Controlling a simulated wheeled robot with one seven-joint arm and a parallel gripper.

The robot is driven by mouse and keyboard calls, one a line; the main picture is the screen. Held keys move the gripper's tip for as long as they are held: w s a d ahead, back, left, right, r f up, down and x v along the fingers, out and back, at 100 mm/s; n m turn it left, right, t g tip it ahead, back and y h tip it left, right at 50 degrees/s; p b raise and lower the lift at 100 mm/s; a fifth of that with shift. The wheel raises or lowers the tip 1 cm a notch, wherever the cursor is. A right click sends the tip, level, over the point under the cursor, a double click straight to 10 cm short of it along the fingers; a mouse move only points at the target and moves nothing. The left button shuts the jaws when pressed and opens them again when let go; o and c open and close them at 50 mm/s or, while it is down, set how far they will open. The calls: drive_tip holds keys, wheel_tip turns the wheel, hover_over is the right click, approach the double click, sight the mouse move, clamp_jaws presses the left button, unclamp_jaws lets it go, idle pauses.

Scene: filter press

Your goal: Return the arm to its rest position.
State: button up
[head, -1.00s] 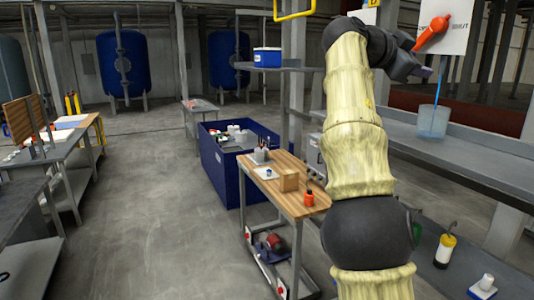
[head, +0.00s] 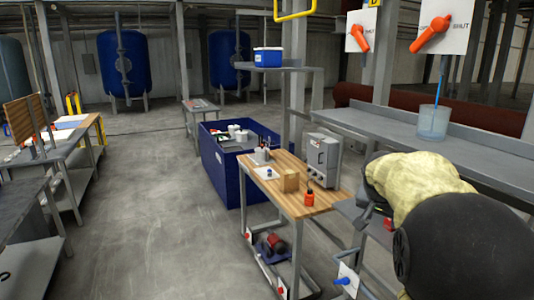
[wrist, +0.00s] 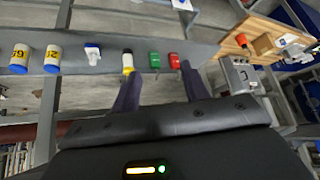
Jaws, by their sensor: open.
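My gripper (wrist: 160,88) shows in the wrist view with its two dark fingers apart and nothing between them. Beyond the fingertips is a grey shelf (wrist: 215,47) holding a green item (wrist: 154,61) and a red item (wrist: 174,61); the fingers look apart from both, though the depth is hard to judge. In the head view my arm is folded low at the lower right, with its pale sleeve and black joint in front of the long grey bench (head: 390,128).
A wood-topped cart (head: 322,198) carries a grey box (head: 322,158). A blue bin (head: 222,175) stands behind it. The floor at left centre is clear.

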drive_tip(key=s+a+f+n+g+y, duration=0.1)
drive_tip(key=s+a+f+n, duration=0.1)
drive_tip(key=s+a+f, duration=0.2)
drive_tip(key=s+a+f+n+g+y, duration=0.1)
drive_tip(key=s+a+f+n, duration=0.2)
drive_tip(key=s+a+f, duration=0.2)
drive_tip(key=s+a+f+n+g+y, duration=0.1)
drive_tip(key=s+a+f, duration=0.3)
drive_tip(key=s+f, duration=0.6)
drive_tip(key=s+n+y, duration=0.1)
drive_tip(key=s, duration=0.2)
drive_tip(key=shift+s+a+n, duration=0.15)
drive_tip(key=shift+s+n, duration=0.15)
drive_tip(key=shift+w, duration=0.1)
drive_tip(key=shift+s, duration=0.2)
drive_tip(key=shift+c, duration=1)
drive_tip(key=shift+w, duration=0.1)
